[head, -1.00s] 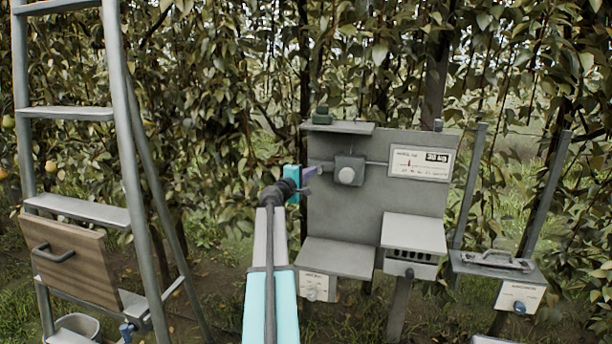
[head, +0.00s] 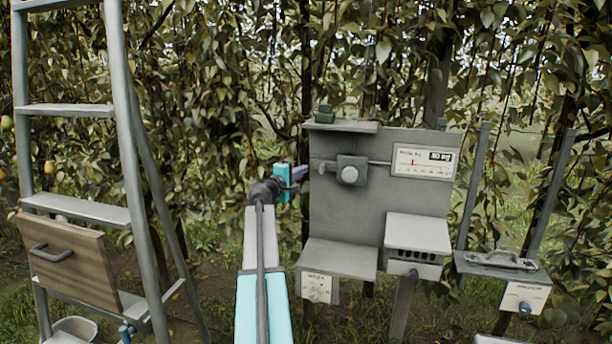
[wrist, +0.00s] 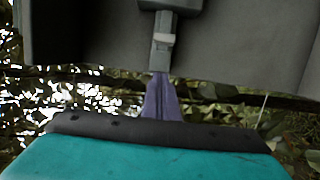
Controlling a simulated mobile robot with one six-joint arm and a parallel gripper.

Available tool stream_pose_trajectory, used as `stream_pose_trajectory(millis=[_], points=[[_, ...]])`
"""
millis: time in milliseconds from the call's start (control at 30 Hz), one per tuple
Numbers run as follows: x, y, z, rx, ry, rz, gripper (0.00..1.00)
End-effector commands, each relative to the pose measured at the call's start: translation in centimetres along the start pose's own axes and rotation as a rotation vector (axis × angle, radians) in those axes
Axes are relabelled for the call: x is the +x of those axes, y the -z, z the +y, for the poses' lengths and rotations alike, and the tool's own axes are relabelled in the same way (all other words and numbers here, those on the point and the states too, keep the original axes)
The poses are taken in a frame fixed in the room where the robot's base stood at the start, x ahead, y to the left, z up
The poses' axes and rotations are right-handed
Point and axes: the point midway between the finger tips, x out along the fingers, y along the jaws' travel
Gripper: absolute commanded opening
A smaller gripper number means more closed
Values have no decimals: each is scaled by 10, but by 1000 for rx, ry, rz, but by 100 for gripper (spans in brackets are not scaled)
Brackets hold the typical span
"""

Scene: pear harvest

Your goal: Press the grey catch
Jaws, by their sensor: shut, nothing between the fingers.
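A grey panel (head: 390,208) stands right of my arm. In the wrist view a grey piece with a paler block (wrist: 163,45) lies straight ahead of my fingers. My gripper (head: 303,173) is shut and empty, its purple fingers pointing right at the panel's left edge, near that piece. The purple fingers also show in the wrist view (wrist: 162,98); whether they touch the piece I cannot tell.
A dial plate (head: 424,161) is on the panel's right. Grey shelves (head: 338,258) and a vented box (head: 418,235) sit below. A metal ladder (head: 130,150) and a wooden drawer front (head: 68,260) stand left. A handled box (head: 500,265) is at right. Foliage fills the back.

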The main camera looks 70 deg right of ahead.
Motion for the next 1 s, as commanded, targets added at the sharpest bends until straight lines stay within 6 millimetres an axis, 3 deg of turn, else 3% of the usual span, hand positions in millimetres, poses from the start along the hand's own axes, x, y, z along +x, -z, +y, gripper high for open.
stream_pose_trajectory(millis=[700,1000], points=[[-83,0,-2,0,0,3,0],[-97,1,0,1,0,3,0]])
